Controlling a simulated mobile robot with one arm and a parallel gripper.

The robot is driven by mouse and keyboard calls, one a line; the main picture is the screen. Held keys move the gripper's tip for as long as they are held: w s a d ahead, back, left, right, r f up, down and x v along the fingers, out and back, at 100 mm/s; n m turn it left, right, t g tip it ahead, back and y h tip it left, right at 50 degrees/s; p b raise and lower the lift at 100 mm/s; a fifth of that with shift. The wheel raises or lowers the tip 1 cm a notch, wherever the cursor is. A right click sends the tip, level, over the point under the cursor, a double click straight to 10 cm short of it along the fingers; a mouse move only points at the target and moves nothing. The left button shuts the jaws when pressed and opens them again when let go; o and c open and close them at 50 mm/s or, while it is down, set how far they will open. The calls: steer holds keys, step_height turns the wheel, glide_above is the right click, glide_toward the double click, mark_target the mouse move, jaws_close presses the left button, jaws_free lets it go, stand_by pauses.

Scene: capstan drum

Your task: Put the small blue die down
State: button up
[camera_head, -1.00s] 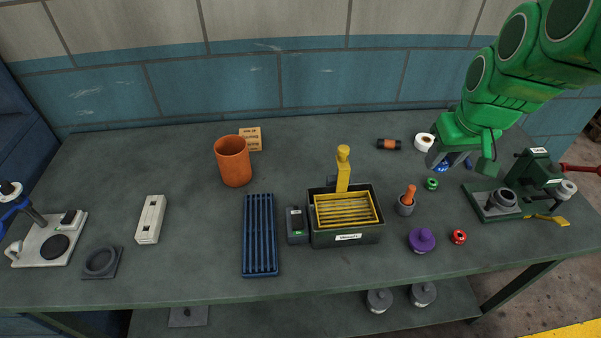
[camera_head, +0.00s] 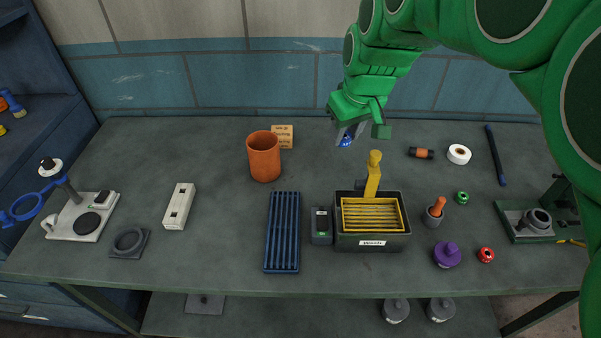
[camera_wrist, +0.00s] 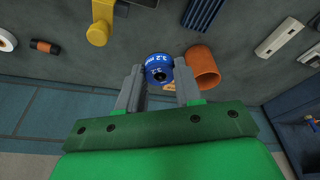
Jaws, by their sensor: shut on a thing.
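The small blue die (camera_head: 346,139) is held in my gripper (camera_head: 348,132), above the back of the bench. In the head view the die is partly hidden by the fingers. The orange cup (camera_head: 264,158) stands to the left of my gripper, and a small cardboard box (camera_head: 283,136) is behind it.
A dark tank with a yellow basket (camera_head: 372,216) and upright yellow handle (camera_head: 374,172) stands below my gripper in the picture. A blue slotted rack (camera_head: 283,232) lies left of it. The bench's left middle is fairly clear.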

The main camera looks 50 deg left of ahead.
steer(key=s+a+n, duration=0.1)
steer(key=s+a, duration=0.3)
steer(key=a, duration=0.1)
glide_above(300, 172)
steer(key=d, duration=0.1)
steer(key=f, duration=2)
steer(key=shift+s+f, duration=0.25)
steer(key=shift+f, duration=0.05)
steer(key=shift+w+a+f, duration=0.15)
steer(key=shift+a+f, duration=0.05)
steer(key=shift+f, duration=1.6)
steer(key=shift+f, duration=0.1)
steer(key=o, duration=1.1)
